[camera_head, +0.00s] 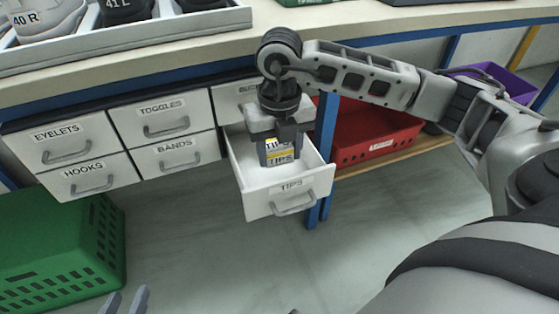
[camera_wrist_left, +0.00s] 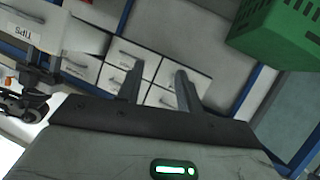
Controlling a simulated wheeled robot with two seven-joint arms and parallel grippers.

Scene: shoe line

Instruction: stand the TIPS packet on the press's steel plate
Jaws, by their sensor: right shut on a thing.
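My right gripper (camera_head: 279,143) reaches down into the drawer from above and is shut on the packet. Its fingers cover the packet's sides.
Closed drawers labelled EYELETS (camera_head: 70,143), HOOKS, TOGGLES and BANDS hang under the bench (camera_head: 200,55). A green crate (camera_head: 60,255) stands on the floor at left. A red bin (camera_head: 375,140) is on a low shelf right of the drawer, past a blue leg. A tray of shoes stands on the bench.

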